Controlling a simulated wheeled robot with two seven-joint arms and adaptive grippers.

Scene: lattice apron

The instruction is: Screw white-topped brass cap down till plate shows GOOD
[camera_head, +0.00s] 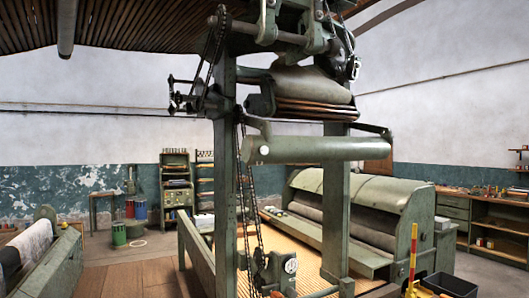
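I cannot make out a white-topped brass cap or a plate with the word GOOD in the head view. A small round white-faced dial (290,265) sits on a green mechanism low at the centre, and its markings are too small to read. A pale round end (264,150) shows on the long green roller (325,149) across the machine frame. Neither of my grippers is in view.
A tall green machine frame (225,190) with chains stands close in the centre. A large green roller machine (378,200) is behind it at right. A black bin (450,285) and a yellow-and-red post (412,262) stand at lower right. Wooden floor (125,280) shows at lower left.

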